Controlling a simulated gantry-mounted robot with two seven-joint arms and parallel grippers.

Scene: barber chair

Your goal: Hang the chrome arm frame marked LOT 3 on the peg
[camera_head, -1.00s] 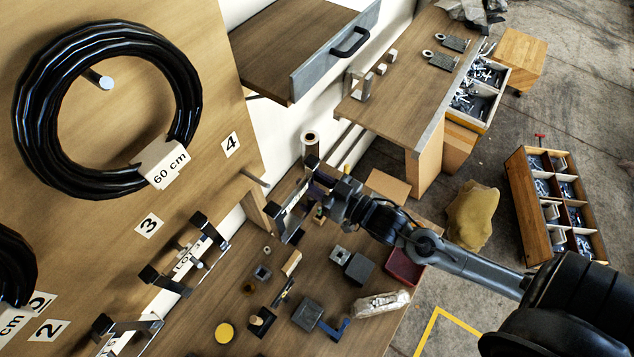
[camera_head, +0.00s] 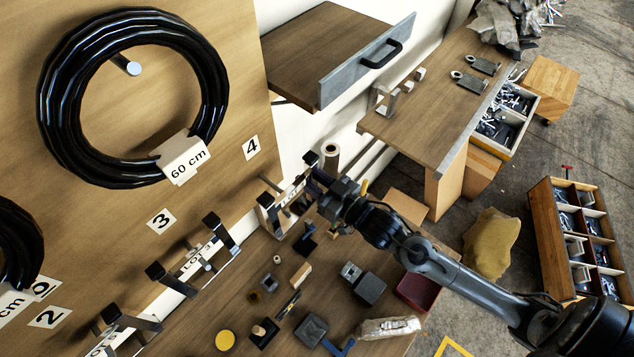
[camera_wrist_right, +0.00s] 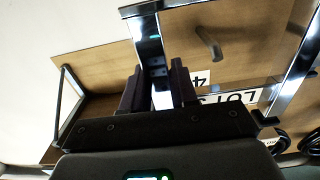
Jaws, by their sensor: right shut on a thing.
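My right gripper (camera_head: 320,182) is shut on a chrome arm frame (camera_head: 287,192) with dark end pads. It holds the frame up near the right edge of the wooden board (camera_head: 205,105). In the right wrist view the gripper (camera_wrist_right: 158,85) grips one chrome bar (camera_wrist_right: 150,50) of the frame. A white label reading LOT, its number partly cut off, shows on the frame (camera_wrist_right: 238,98). A bare peg (camera_wrist_right: 210,43) shows beyond the frame, close to the 4 tag (camera_wrist_right: 197,79). I cannot tell whether frame and peg touch. My left gripper is not in view.
Other chrome frames hang lower on the board (camera_head: 207,257). Black hose coils (camera_head: 60,100) hang left of the held frame. A drawer front (camera_head: 365,62) juts out above. The bench below (camera_head: 235,300) carries several blocks and small parts.

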